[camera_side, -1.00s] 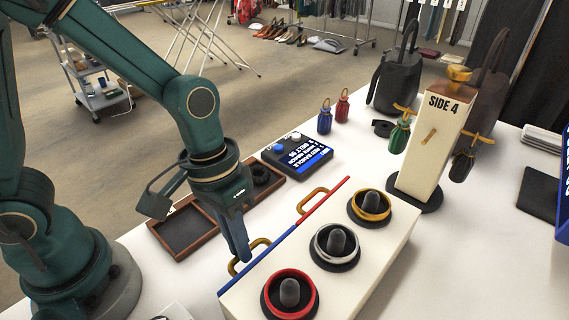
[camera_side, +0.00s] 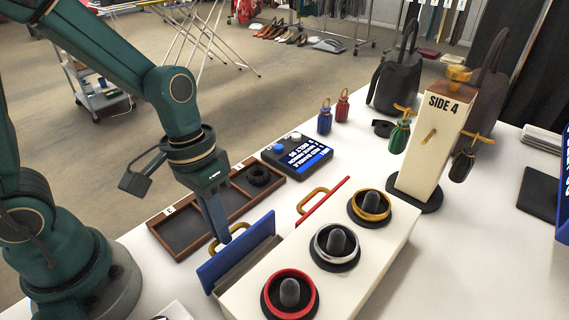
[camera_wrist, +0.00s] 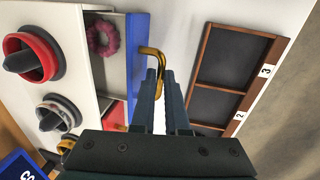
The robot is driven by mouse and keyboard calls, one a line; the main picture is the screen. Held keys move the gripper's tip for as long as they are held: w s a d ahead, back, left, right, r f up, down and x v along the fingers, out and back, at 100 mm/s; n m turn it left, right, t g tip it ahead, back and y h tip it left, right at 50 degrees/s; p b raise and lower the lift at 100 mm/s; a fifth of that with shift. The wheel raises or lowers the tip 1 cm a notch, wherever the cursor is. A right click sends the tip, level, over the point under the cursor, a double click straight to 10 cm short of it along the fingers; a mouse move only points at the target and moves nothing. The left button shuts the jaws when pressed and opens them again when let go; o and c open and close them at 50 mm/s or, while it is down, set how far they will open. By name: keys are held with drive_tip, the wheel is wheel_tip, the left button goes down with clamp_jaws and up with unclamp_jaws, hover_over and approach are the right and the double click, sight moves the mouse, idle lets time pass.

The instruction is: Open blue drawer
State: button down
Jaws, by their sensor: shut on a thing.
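The blue drawer (camera_side: 236,255) stands pulled out from the white cabinet (camera_side: 372,262), with a gap behind its blue front. In the wrist view its blue front (camera_wrist: 139,45) shows beside the open inside, where a pink ring-shaped thing (camera_wrist: 103,38) lies. My gripper (camera_side: 220,236) is shut on the drawer's gold handle (camera_side: 241,230). The handle also shows between the fingers in the wrist view (camera_wrist: 154,54). The red drawer front (camera_side: 325,203), with its own gold handle (camera_side: 312,201), sits against the cabinet to the right.
Red (camera_side: 289,294), silver (camera_side: 335,247) and gold (camera_side: 370,207) rings sit around dark posts on the cabinet top.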

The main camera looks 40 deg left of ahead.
drive_tip(key=a, duration=0.6)
drive_tip(key=shift+w+a, duration=0.15)
drive_tip(key=shift+a, duration=0.2)
drive_tip(key=c, duration=1.2)
unclamp_jaws()
drive_tip(key=r, duration=0.5)
drive_tip(key=shift+a, duration=0.4)
